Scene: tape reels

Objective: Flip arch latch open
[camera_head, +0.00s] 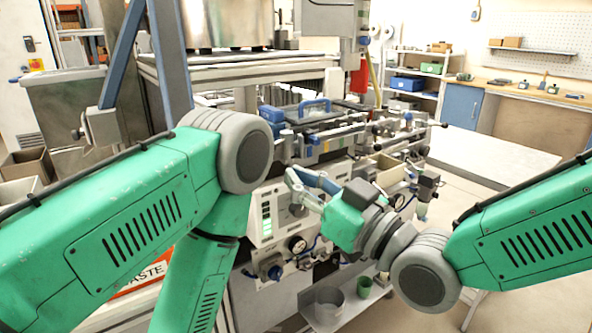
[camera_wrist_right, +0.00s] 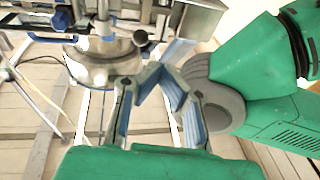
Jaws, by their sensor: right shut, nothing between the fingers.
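A blue arch-shaped handle (camera_head: 314,105) stands upright on top of the machine in the head view. It may be the arch latch, but I cannot tell for sure. My right gripper (camera_head: 290,180) is shut and empty. It is in front of the machine, below and apart from the blue arch, with its fingers pointing left. In the right wrist view its blue-padded fingers (camera_wrist_right: 156,72) come together near a metal disc (camera_wrist_right: 105,65) and a dark ball knob (camera_wrist_right: 140,38); contact cannot be told. My left gripper is out of view; only its arm shows.
The machine's front carries a panel with a gauge (camera_head: 297,244). A grey cup (camera_head: 329,302) and a green cup (camera_head: 364,287) stand on a low shelf below. A red cylinder (camera_head: 359,78) hangs above the machine. My left arm is close to the machine's left side.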

